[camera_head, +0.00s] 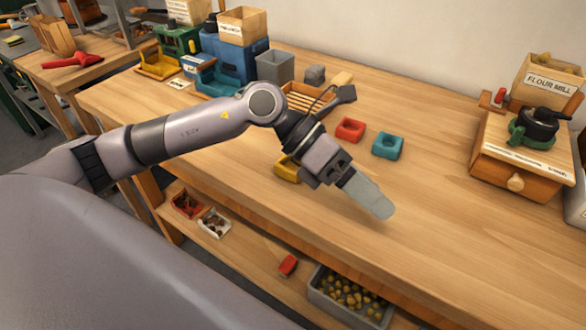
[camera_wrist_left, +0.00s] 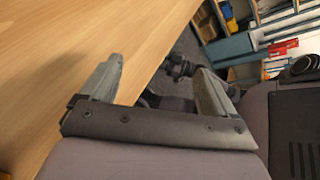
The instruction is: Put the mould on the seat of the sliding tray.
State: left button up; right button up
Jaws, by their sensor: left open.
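A red mould (camera_head: 350,130) and a teal mould (camera_head: 387,145) lie apart on the bench, each with a hollow on top. A yellow mould (camera_head: 286,170) lies near the front edge, partly hidden by my left wrist. I cannot tell which one is meant. My left gripper (camera_head: 372,196) is over the front part of the bench, right of the yellow mould; in the left wrist view its fingers (camera_wrist_left: 157,78) stand apart with nothing between. At the back left, a yellow tray (camera_head: 157,70) and a teal tray (camera_head: 214,88) jut from two machines. My right gripper is not in view.
A slatted wooden rack (camera_head: 308,98) and grey bin (camera_head: 275,67) stand behind my arm. A crate of chestnuts (camera_head: 322,300) sits on the lower shelf. The bench's middle right is clear.

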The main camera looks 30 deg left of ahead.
aim_at(291, 163)
pick_arm(q)
jog(key=w+a+n+y, duration=0.1)
jog(key=a+y, duration=0.1)
jog(key=w+a+f+n+y, duration=0.1)
jog(key=a+y, duration=0.1)
jog(key=w+a+f+n+y+b, duration=0.1)
jog(key=a+y, duration=0.1)
jog(key=shift+a+f+g, duration=0.2)
jog(key=shift+a+g, duration=0.1)
jog(key=a+r+n+y, duration=0.1)
jog(key=a+y, duration=0.1)
jog(key=a, duration=0.1)
jog(key=w+a+n+y, duration=0.1)
jog(key=a+n+y, duration=0.1)
jog(key=a, duration=0.1)
jog(key=w+a+r+n+y, duration=0.1)
jog(key=a+n+y, duration=0.1)
jog(key=a, duration=0.1)
jog(key=shift+w+r+b, duration=0.25)
jog(key=shift+r+b, duration=0.05)
jog(key=shift+b, duration=0.05)
jog(key=shift+a+n, duration=0.3)
jog(key=shift+n, duration=0.1)
jog(key=f, duration=0.6)
jog(key=shift+w+a+f, duration=0.15)
jog(key=shift+w+a, duration=0.1)
jog(key=shift+f, duration=0.3)
jog(key=shift+c, duration=0.3)
